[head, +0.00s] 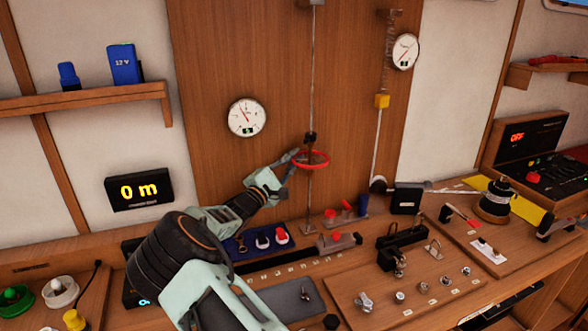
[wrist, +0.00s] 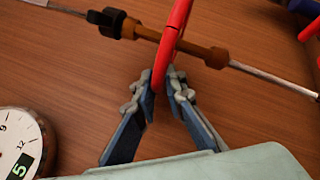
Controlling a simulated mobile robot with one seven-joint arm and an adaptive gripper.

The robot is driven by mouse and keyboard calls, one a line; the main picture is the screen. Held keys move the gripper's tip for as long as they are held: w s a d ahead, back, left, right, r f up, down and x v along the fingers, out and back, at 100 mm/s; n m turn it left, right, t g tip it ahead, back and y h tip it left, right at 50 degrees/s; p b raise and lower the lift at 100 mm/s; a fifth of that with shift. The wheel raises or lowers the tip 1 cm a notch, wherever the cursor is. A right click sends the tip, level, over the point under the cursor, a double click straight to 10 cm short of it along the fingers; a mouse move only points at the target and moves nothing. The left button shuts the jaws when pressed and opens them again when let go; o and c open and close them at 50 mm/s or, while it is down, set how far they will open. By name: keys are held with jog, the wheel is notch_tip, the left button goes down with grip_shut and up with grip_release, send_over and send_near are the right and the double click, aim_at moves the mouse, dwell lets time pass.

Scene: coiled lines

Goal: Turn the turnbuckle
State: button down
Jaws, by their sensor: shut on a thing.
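The turnbuckle (head: 309,175) stands upright on a thin vertical line in front of the wooden panel. A red ring-shaped wheel (head: 326,162) surrounds its upper part, with a black fitting (head: 310,138) above. In the wrist view, the brown turnbuckle body (wrist: 205,50) runs across the picture and the red wheel (wrist: 174,40) crosses it. My gripper (head: 294,158) reaches the left side of the wheel from the lower left. In the wrist view my gripper (wrist: 162,88) is shut on the wheel's rim, with one blue-grey finger on each side.
A round white dial (head: 247,118) hangs left of the turnbuckle, another (head: 404,50) at upper right. Below lie a blue tray (head: 250,244) of shackles, red-topped parts (head: 332,214) and a clamp-like black fixture (head: 400,238).

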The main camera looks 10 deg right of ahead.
jog(key=shift+w+d+m+g+h+b, duration=0.15)
jog(key=shift+w+m+g+h+b, duration=0.15)
jog(key=shift+m+g+h+b, duration=0.7)
jog(key=shift+w+d+m+g+h+b, duration=0.15)
jog(key=shift+w+m+g+h+b, duration=0.15)
jog(key=shift+m+g+h+b, duration=0.65)
jog(key=shift+w+d+r+m+g+h+b, duration=0.1)
jog(key=shift+m+g+h+b, duration=0.2)
jog(key=shift+g, duration=0.45)
jog(key=shift+w+d+n+g+h+b, duration=0.1)
jog(key=shift+g+b, duration=0.25)
jog(key=shift+g, duration=0.35)
jog(key=c, duration=2)
grip_release()
jog(key=shift+s, duration=0.1)
jog(key=shift+s+a+r+n+t+y+p, duration=0.15)
jog(key=shift+n+t+y+p, duration=0.2)
jog(key=shift+t+p, duration=0.25)
jog(key=shift+s+a+f+n+t+y+p, duration=0.1)
jog(key=shift+n+t+y+p, duration=0.2)
jog(key=shift+t+p, duration=0.3)
